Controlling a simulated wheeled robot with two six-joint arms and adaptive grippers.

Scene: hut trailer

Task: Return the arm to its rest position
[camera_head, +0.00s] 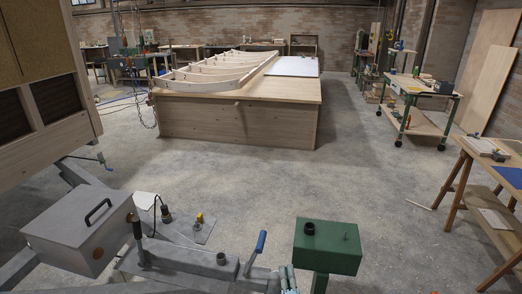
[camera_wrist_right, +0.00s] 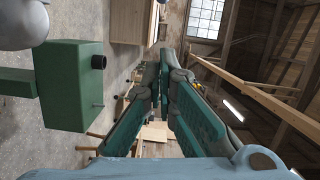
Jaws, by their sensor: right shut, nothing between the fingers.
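My right gripper (camera_head: 287,279) shows at the bottom edge of the head view, just left of the green box (camera_head: 327,246). Only its teal finger parts show there. In the right wrist view the two teal fingers of this gripper (camera_wrist_right: 161,78) come together towards their tips, with nothing held between them. The green box (camera_wrist_right: 72,86) stands to the left of the fingers in that view, apart from them. My left gripper is in neither view.
A grey box with a black handle (camera_head: 78,236) and a blue-gripped lever (camera_head: 256,248) are on the trailer hitch in front. A large wooden platform (camera_head: 230,124) stands beyond open floor. A trestle table (camera_head: 497,158) is at the right, a green cart (camera_head: 420,91) behind.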

